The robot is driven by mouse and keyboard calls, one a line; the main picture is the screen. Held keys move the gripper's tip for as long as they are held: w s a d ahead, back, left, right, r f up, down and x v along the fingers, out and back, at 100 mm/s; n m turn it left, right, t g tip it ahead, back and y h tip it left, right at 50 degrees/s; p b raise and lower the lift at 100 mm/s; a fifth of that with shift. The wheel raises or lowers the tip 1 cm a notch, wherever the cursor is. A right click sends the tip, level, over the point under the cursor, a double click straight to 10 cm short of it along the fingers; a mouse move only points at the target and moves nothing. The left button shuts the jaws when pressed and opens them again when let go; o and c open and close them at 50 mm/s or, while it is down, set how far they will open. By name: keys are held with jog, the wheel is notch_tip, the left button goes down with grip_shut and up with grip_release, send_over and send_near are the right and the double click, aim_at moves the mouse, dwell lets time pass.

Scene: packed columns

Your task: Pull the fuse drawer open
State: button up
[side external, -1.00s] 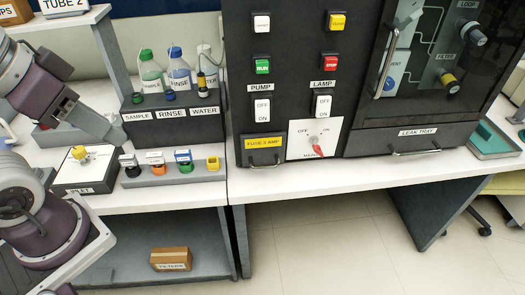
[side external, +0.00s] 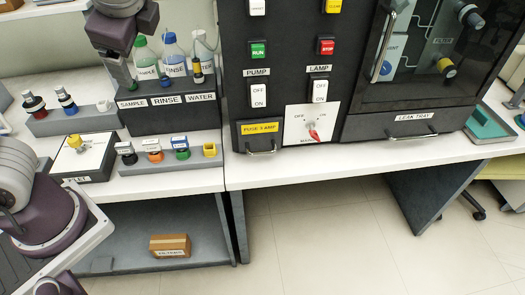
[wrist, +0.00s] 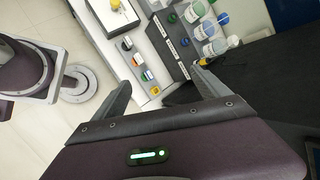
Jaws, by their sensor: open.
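The fuse drawer (side external: 262,139) is a small dark front low on the black cabinet in the side external view. It has a yellow "FUSE 5 AMP" label and a metal bar handle (side external: 262,151). The drawer looks closed. My gripper (side external: 124,82) is at the upper left of that view, in front of the bottles, well left of the drawer and higher up. In the wrist view my gripper's two fingers (wrist: 160,92) are spread apart with nothing held between them. I cannot make out the drawer in the wrist view.
The main switch (side external: 313,130) with a red knob is right of the drawer. The leak tray (side external: 418,123) has a similar handle. The bottle rack (side external: 168,113), a row of coloured caps (side external: 168,158) and the white-topped box (side external: 83,155) stand to the left. Floor before the cabinet is clear.

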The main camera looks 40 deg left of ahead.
aim_at(263, 152)
jog(key=w+d+f+m+t+y, duration=0.1)
jog(key=w+d+m+t+y, duration=0.5)
jog(key=w+d+m+t, duration=0.7)
jog(key=w+d+f+m+g, duration=0.1)
jog(key=d+f+g, duration=0.1)
jog(key=f, duration=1.5)
jog(key=w+d+f+m+g, duration=0.1)
jog(key=d+f, duration=0.1)
jog(key=f, duration=1.5)
jog(key=x, duration=0.7)
jog(key=shift+a, duration=0.25)
jog(key=shift+d, duration=0.1)
jog(key=c, duration=1.8)
jog(key=v, duration=1.7)
jog(key=shift+d+r, duration=0.2)
jog(key=shift+d, duration=0.1)
jog(key=shift+s, duration=0.15)
